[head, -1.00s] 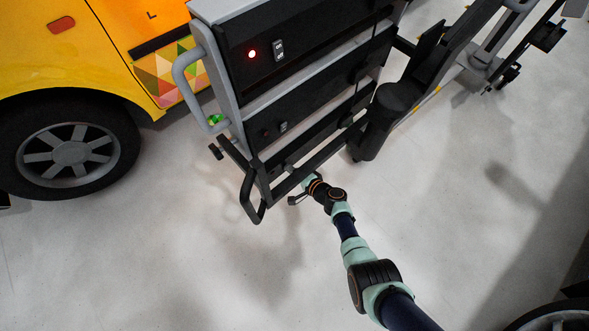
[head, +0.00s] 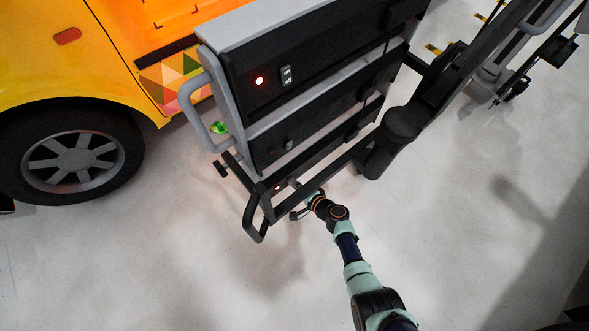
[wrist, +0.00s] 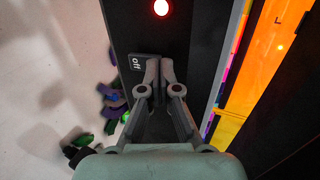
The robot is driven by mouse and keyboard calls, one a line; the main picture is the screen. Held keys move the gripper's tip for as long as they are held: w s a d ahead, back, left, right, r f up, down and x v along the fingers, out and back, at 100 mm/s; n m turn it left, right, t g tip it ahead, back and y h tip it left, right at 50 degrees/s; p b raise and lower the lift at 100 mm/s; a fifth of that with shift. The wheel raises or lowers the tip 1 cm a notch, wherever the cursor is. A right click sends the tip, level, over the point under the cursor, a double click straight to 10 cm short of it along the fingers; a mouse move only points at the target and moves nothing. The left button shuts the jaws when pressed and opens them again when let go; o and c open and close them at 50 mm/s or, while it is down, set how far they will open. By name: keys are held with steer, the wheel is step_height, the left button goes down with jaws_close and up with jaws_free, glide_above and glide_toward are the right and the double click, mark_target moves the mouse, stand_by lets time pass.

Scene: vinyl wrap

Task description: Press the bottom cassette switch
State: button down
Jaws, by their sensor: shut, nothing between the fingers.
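The bottom cassette (head: 318,165) is the lowest black panel in the rack, with a small red light (head: 277,187) near its left end. In the wrist view its black switch (wrist: 135,63) reads "off", and the red light (wrist: 161,7) glows above it. My gripper (wrist: 160,66) is shut and empty, its fingertips over the right part of the switch and hiding that side. I cannot tell whether they touch it. In the head view my gripper (head: 294,184) reaches the bottom cassette's front from below, and the switch is hidden there.
The top cassette (head: 330,60) has a lit red light and a switch; the middle cassette (head: 330,120) has an unlit-looking light. A grey side handle (head: 190,100) and lower black bar (head: 252,220) flank the rack. A yellow-orange vehicle (head: 60,70) stands left. Front floor is clear.

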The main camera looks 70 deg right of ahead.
steer(key=shift+w+d+r, duration=0.15)
steer(key=shift+w+r, duration=0.05)
steer(key=shift+r, duration=0.75)
steer(key=shift+s+r, duration=0.25)
steer(key=shift+s, duration=0.05)
steer(key=a+f+v, duration=0.1)
steer(key=v, duration=0.6)
steer(key=shift+s, duration=0.35)
steer(key=shift+a+f, duration=0.1)
